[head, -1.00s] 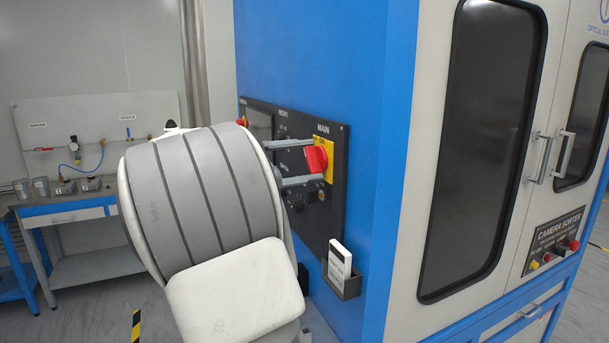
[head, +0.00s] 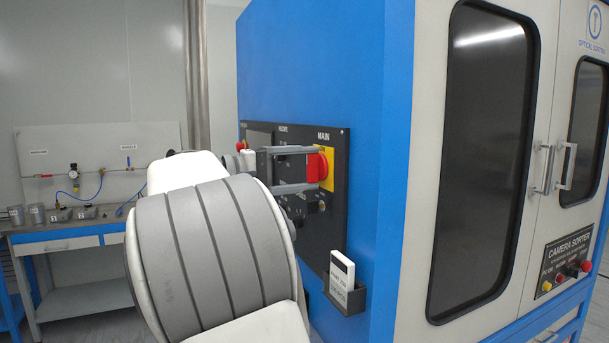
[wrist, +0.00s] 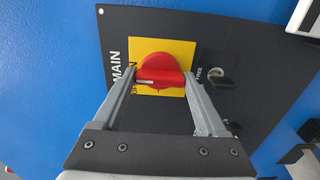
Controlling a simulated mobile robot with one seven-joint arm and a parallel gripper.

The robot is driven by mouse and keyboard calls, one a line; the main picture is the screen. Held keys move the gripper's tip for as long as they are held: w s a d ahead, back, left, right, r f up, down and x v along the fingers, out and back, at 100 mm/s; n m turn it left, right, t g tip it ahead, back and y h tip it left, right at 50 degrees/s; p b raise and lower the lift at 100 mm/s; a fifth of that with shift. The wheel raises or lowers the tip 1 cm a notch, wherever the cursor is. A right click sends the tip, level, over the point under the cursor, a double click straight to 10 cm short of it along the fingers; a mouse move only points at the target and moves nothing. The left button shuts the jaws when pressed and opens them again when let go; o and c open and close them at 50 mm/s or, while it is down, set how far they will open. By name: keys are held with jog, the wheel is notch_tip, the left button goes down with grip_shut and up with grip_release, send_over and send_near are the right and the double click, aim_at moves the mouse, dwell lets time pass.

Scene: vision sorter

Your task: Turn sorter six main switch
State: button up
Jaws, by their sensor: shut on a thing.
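The main switch (head: 316,167) is a red rotary knob on a yellow plate (head: 328,150), under the word MAIN on a black panel (head: 340,215) on the blue cabinet side. In the wrist view the red knob (wrist: 160,70) sits between the two grey fingers, its grip bar lying across the picture with a pale mark at its left part. My gripper (head: 308,168) is shut on the knob's bar, one finger above and one below in the head view. In the wrist view the gripper (wrist: 160,85) has a fingertip at each end of the bar.
A red button (head: 241,146) is at the panel's far left. Cabinet door handles (head: 545,168) are at right. A workbench (head: 75,230) stands at back left.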

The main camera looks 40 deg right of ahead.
dwell(0.4)
jog(key=o, duration=1.3)
jog(key=v, duration=1.7)
jog(key=shift+a, duration=0.25)
jog(key=s+d+f+n+t+y, duration=0.3)
jog(key=s+d+f+t+y, duration=0.15)
jog(key=s+f+y, duration=0.6)
jog(key=s+a+f+t+y, duration=0.5)
jog(key=s+a+f+y, duration=0.2)
jog(key=s+a+f, duration=0.6)
jog(key=shift+a+f, duration=0.75)
jog(key=shift+a, duration=0.05)
